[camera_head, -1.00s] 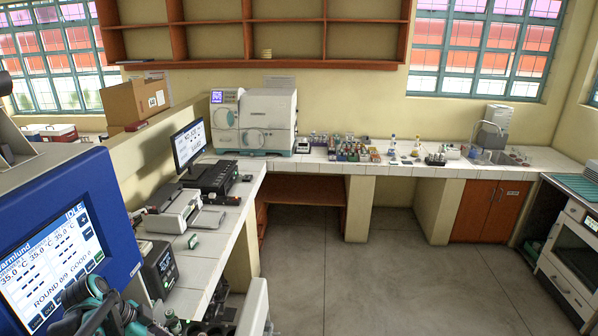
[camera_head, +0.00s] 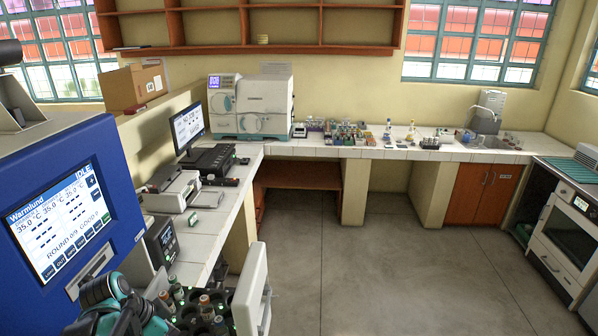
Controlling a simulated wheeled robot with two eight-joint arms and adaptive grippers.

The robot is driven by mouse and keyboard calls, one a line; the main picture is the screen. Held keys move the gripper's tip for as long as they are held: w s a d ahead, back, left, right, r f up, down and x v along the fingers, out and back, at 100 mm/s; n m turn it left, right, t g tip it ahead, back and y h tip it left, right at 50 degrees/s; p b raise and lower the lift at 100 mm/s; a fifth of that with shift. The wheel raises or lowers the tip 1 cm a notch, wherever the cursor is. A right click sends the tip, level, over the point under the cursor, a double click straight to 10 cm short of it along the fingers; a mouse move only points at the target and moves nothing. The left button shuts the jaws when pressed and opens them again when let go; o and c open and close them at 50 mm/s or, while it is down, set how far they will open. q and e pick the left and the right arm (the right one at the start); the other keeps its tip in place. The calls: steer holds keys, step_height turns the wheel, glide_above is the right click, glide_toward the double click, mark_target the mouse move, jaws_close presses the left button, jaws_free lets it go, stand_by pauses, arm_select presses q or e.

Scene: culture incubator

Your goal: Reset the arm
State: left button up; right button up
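The teal and dark grey end of my arm, which I take as my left gripper (camera_head: 120,310), shows at the bottom left edge, in front of the blue incubator (camera_head: 125,180). Its fingertips are cut off or hidden, so I cannot tell whether it is open or shut. My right gripper is not in view. The incubator's screen (camera_head: 58,225) reads "Warmlund", "IDLE", several 35.0 °C values and "ROUND 0/9". Just right of the gripper is a dark holder (camera_head: 188,322) with several capped vials. A white panel (camera_head: 252,292) stands upright beside it.
A white-tiled counter (camera_head: 215,225) runs along the left and back, carrying a printer (camera_head: 170,192), a monitor (camera_head: 187,127) and a large white instrument (camera_head: 262,106). Small bottles and racks (camera_head: 345,132) stand along the back. The grey floor (camera_head: 370,270) in the middle is clear.

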arm_select(q)
steer(key=s+d+f+n+t+y+b, duration=0.1)
steer(key=s+d+f+n+t+b, duration=0.1)
steer(key=s+d+f+n+b, duration=0.1)
steer(key=s+d+f+n+t+y+b, duration=0.1)
steer(key=s+d+f+n+b, duration=0.3)
steer(key=f+b, duration=0.6)
steer(key=d+n+t+b, duration=0.1)
steer(key=d+n, duration=0.1)
steer(key=d, duration=0.1)
steer(key=shift+s+d+y, duration=0.15)
steer(key=shift+y, duration=0.15)
